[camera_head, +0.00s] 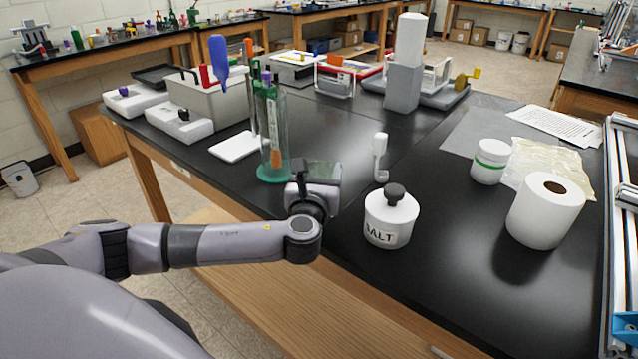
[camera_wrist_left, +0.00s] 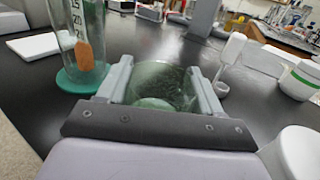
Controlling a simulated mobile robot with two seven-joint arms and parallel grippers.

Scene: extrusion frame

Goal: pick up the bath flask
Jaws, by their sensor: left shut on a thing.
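The bath flask appears to be the clear, greenish glass vessel (camera_wrist_left: 158,84) between my left gripper's fingers in the left wrist view. In the head view only a dark glassy part of it (camera_head: 324,171) shows, the rest being hidden by the hand. My left gripper (camera_head: 318,178) is shut on it, with one finger on each side, near the front edge of the black table. Whether the flask's base touches the tabletop cannot be told. My right gripper is in neither view.
A tall glass cylinder with a green base (camera_head: 271,140) stands close left of the gripper. A white salt jar (camera_head: 388,222) stands close right, a white upright piece (camera_head: 380,160) behind it. A paper roll (camera_head: 545,212) and lidded jar (camera_head: 490,162) stand farther right. Black tabletop (camera_head: 330,125) behind is clear.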

